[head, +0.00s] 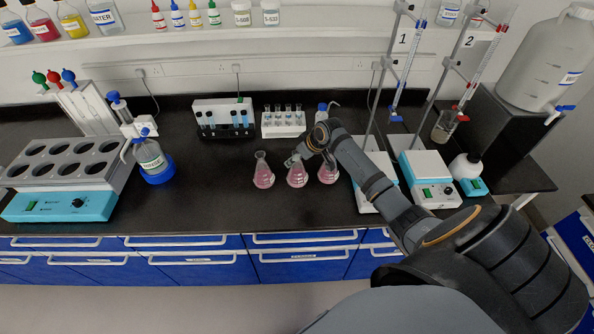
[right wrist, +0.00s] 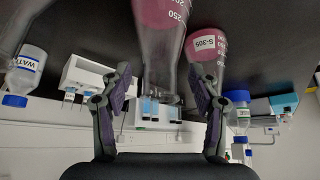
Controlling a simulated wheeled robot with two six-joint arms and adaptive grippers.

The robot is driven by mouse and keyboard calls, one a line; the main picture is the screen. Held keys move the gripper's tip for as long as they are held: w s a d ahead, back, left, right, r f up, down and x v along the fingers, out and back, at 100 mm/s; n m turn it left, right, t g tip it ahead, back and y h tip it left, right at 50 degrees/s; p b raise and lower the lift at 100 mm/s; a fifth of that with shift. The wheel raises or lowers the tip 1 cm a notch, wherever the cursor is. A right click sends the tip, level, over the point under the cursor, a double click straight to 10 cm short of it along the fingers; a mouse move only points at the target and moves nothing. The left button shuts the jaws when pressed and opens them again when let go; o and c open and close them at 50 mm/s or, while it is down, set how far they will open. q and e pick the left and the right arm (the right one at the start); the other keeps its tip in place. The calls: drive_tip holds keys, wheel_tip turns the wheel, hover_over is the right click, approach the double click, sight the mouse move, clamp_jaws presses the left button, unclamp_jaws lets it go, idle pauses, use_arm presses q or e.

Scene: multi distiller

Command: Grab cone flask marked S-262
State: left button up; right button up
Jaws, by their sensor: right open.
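Three conical flasks with pink liquid stand in a row on the black bench in the head view: a left flask (head: 263,176), a middle flask (head: 297,178) and a right flask (head: 328,174). My right gripper (head: 302,156) is at the neck of the middle one. In the right wrist view, which is upside down, my right gripper (right wrist: 158,95) is open, with one finger on each side of a clear flask neck (right wrist: 160,65). No label shows on that flask. A neighbouring flask (right wrist: 207,45) reads S-305. I cannot read S-262 anywhere. My left gripper is not in view.
A white pipette rack (head: 223,117) and a small vial rack (head: 283,123) stand behind the flasks. White stirrer plates (head: 425,165) with burette stands are on the right. A blue-capped bottle (head: 152,160) and a heating block (head: 65,180) are left.

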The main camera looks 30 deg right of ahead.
drive_tip(key=shift+w+f, duration=0.1)
drive_tip(key=c, duration=0.3)
clamp_jaws()
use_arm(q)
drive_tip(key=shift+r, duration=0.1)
